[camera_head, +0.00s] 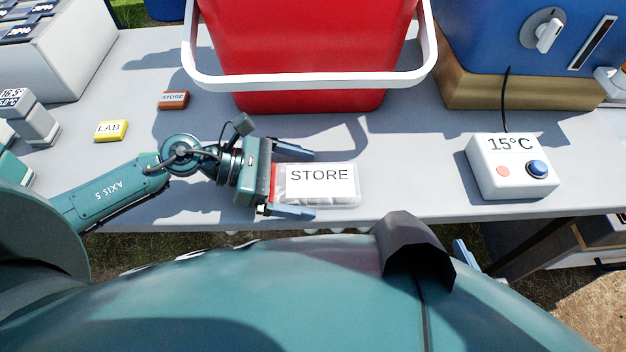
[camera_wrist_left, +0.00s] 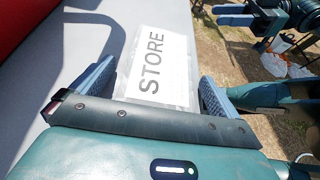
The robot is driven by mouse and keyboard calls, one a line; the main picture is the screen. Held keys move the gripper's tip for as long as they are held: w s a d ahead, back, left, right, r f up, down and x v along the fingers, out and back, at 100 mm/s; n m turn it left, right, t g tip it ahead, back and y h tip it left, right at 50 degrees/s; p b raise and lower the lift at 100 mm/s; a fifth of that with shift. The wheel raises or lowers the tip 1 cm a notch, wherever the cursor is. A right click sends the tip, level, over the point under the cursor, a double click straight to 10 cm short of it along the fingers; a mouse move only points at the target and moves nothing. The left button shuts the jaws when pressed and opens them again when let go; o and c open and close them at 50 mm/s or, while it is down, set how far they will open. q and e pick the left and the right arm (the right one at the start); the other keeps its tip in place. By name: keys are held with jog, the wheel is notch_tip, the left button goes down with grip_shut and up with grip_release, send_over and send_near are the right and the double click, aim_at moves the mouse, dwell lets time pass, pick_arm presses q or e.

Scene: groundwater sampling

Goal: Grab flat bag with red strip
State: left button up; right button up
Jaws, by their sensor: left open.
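The flat bag (camera_head: 318,186) is clear, with a white STORE label and a red strip along its left edge. It lies on the grey table near the front edge. My left gripper (camera_head: 313,184) is open, with one finger on the far side of the bag and one on the near side. The red strip is close against the gripper's palm. In the left wrist view the bag (camera_wrist_left: 160,65) lies between the two spread fingers, and its strip is hidden. My right gripper (camera_wrist_left: 236,14) shows at the upper right of that view, off the table; its opening is unclear.
A red bin (camera_head: 305,45) with a white handle stands behind the bag. A white 15°C box (camera_head: 512,165) with a blue button is to the right. A yellow LAB tag (camera_head: 111,131) and a brown STORE tag (camera_head: 173,100) lie left. The table (camera_head: 410,180) right of the bag is clear.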

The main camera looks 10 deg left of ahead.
pick_arm(q)
jog(key=shift+c, duration=0.3)
jog(key=c, duration=1)
jog(key=shift+o, duration=0.2)
jog(key=shift+r, duration=0.1)
